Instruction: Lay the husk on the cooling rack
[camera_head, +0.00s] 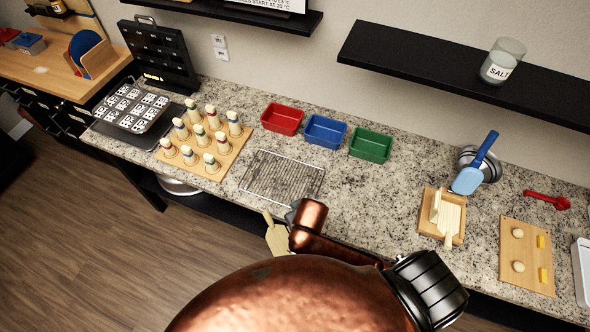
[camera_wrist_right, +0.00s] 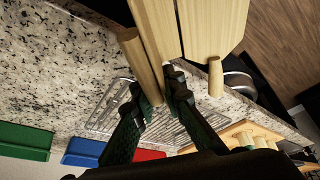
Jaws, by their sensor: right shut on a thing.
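The husk (camera_head: 278,238) is a pale tan, flat piece with narrow projecting ends. It hangs from my right gripper (camera_head: 290,216) just off the counter's front edge, near the cooling rack. In the right wrist view the gripper (camera_wrist_right: 166,88) is shut on a narrow part of the husk (camera_wrist_right: 208,30). The cooling rack (camera_head: 283,177) is a bare wire grid lying on the granite counter. It also shows behind the fingers in the right wrist view (camera_wrist_right: 112,107). The husk is above floor level and apart from the rack in the head view. My left gripper is not in view.
A peg board (camera_head: 205,150) with several small figures stands left of the rack. Red (camera_head: 282,118), blue (camera_head: 326,131) and green (camera_head: 370,145) bins stand behind it. A wooden holder (camera_head: 440,220) with pale pieces stands to the right. Counter between the rack and holder is clear.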

